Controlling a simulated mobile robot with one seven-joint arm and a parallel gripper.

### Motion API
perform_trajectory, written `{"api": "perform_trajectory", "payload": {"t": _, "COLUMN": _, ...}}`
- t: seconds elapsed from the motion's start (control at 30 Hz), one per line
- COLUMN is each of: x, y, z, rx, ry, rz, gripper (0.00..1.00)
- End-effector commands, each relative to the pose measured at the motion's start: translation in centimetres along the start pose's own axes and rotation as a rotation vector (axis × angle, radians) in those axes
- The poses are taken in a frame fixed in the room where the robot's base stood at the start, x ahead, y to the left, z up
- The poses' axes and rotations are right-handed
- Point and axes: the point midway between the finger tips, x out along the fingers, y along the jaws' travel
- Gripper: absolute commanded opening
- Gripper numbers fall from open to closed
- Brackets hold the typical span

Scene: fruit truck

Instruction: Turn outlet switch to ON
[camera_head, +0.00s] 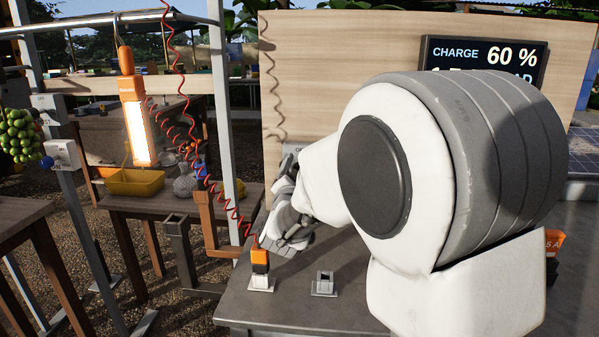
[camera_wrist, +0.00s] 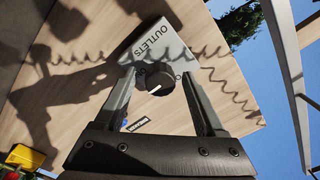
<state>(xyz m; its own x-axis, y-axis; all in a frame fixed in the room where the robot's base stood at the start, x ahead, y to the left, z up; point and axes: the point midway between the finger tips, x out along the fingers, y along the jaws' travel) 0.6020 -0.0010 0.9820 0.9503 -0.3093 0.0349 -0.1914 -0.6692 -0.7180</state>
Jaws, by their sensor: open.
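The outlet switch is a white box (camera_wrist: 172,43) marked OUTLETS with a round black knob (camera_wrist: 162,80), on the wooden panel in the wrist view. A short white line on the knob points toward the lower left of that picture. Lettering beside the knob is partly covered and I cannot read it fully. My gripper (camera_wrist: 159,76) is open, with one finger on each side of the knob; I cannot tell whether either touches it. In the head view my gripper (camera_head: 287,222) is in front of the panel, and my arm hides most of the switch box.
An orange plug (camera_head: 260,256) on a red coiled cord sits in a white socket on the grey counter (camera_head: 300,310). Another socket (camera_head: 324,284) stands beside it. A lit orange lamp (camera_head: 135,110) hangs at left. A display (camera_head: 484,62) reads CHARGE 60 %.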

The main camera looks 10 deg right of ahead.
Motion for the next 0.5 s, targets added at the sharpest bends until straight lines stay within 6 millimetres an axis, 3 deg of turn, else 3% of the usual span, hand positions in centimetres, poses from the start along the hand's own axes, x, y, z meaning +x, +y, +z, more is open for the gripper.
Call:
{"api": "perform_trajectory", "payload": {"t": 0.17, "x": 0.0, "y": -0.9, "z": -0.9, "rx": 0.001, "ry": 0.002, "rz": -0.001, "gripper": 0.72}}
{"api": "perform_trajectory", "payload": {"t": 0.33, "x": 0.2, "y": -3.4, "z": -3.3, "rx": 0.002, "ry": 0.003, "rz": -0.003, "gripper": 0.72}}
{"api": "perform_trajectory", "payload": {"t": 0.5, "x": -0.6, "y": -2.2, "z": -7.4, "rx": 0.001, "ry": 0.006, "rz": 0.0, "gripper": 0.72}}
